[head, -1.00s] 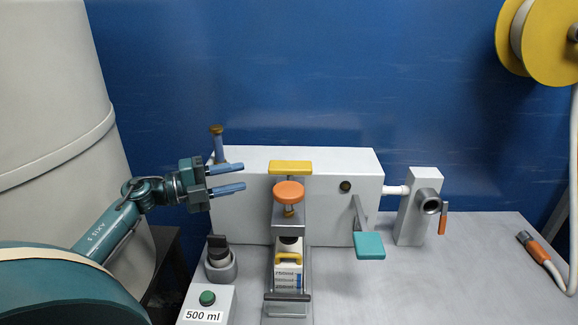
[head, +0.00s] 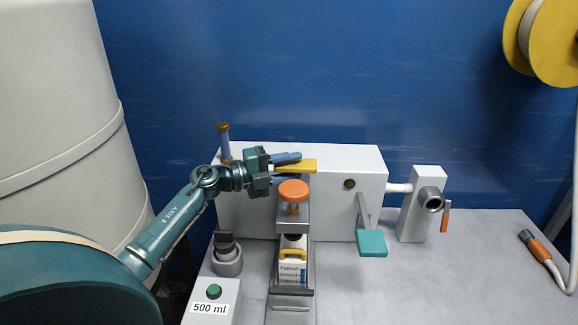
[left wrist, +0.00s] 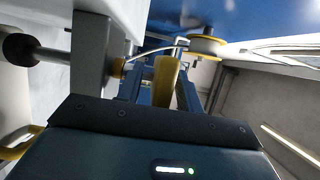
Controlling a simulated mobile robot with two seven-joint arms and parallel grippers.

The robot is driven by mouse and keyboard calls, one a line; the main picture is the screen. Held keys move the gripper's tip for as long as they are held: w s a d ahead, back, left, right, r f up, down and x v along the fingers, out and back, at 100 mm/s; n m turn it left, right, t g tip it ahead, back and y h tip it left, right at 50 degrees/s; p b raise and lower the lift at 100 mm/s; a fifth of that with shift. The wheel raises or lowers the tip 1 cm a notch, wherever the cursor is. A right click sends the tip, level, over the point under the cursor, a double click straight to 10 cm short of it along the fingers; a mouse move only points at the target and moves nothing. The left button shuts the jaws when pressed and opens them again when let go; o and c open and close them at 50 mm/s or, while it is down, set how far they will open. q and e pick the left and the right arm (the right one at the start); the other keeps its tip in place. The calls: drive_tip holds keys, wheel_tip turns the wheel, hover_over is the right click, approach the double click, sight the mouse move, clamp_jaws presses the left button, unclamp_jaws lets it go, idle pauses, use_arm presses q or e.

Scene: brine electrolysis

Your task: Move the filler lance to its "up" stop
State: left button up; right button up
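The filler stand (head: 293,215) is a grey column with an orange knob (head: 293,189) on its front. Above the knob is a flat yellow handle (head: 306,166), which seems to belong to the lance; the lance itself cannot be made out clearly. My left gripper (head: 288,168) is open, with one blue finger above the handle and one below it. In the left wrist view the yellow handle (left wrist: 166,78) lies between the two fingers; contact cannot be told. My right gripper is not in view.
A bottle with a yellow handle (head: 293,254) stands low in the filler. A white housing (head: 335,190) is behind, with a teal paddle lever (head: 371,243) to the right. A "500 ml" button box (head: 209,303) is at front left. The bench at right is mostly clear.

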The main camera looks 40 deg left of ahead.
use_arm(q)
drive_tip(key=shift+c, duration=0.6)
clamp_jaws()
